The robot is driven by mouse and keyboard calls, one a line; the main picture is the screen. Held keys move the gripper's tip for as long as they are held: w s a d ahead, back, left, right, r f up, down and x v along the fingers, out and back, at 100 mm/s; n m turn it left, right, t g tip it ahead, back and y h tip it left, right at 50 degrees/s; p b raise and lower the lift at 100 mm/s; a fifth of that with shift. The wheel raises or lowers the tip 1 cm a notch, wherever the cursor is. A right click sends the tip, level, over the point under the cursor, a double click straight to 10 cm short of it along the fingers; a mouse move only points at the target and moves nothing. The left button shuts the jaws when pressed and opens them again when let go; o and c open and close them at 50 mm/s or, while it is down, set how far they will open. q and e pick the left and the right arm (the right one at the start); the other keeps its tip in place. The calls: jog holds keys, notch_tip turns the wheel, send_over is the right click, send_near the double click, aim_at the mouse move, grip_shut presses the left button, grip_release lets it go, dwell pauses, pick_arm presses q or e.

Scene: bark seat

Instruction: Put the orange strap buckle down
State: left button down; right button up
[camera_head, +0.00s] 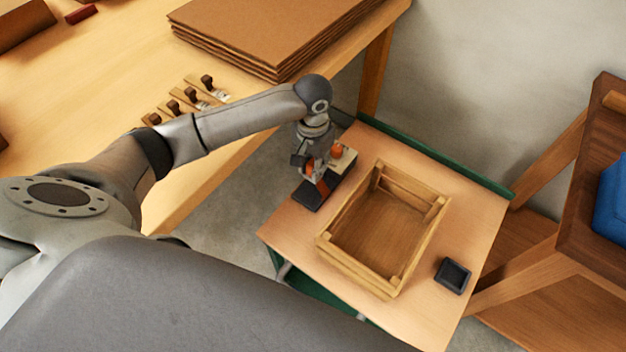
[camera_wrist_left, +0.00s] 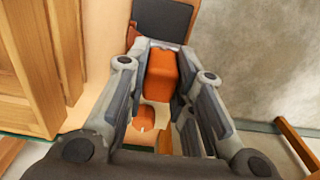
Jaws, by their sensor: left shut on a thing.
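The orange strap buckle (camera_wrist_left: 162,76) is a block-like orange piece between the fingers of my left gripper (camera_wrist_left: 163,60) in the left wrist view. The gripper is shut on it. In the head view my left gripper (camera_head: 316,176) points down over the far left part of the small table, left of the wooden crate. The buckle shows there only as a small orange-red patch (camera_head: 322,187), partly hidden by the fingers. A dark flat pad (camera_head: 309,198) lies beside and below the fingertips; it also shows in the wrist view (camera_wrist_left: 163,16). I cannot tell whether the buckle touches anything beneath it.
An empty wooden crate (camera_head: 341,263) stands on the small table (camera_head: 283,233). A pale block with an orange knob (camera_head: 338,151) is close to the gripper. A small black tray (camera_head: 453,275) sits right of the crate. Cardboard sheets (camera_head: 275,30) lie on the large workbench (camera_head: 110,75).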

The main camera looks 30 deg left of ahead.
pick_arm(q)
jog(key=shift+f+b, duration=0.3)
jog(key=shift+f, duration=2.75)
jog(key=c, duration=1.3)
grip_release()
jog(key=shift+f, duration=0.1)
jog(key=shift+o, duration=0.2)
notch_tip(320, 180, up, 12)
jog(key=shift+r+p, duration=0.15)
jog(key=shift+p, duration=0.55)
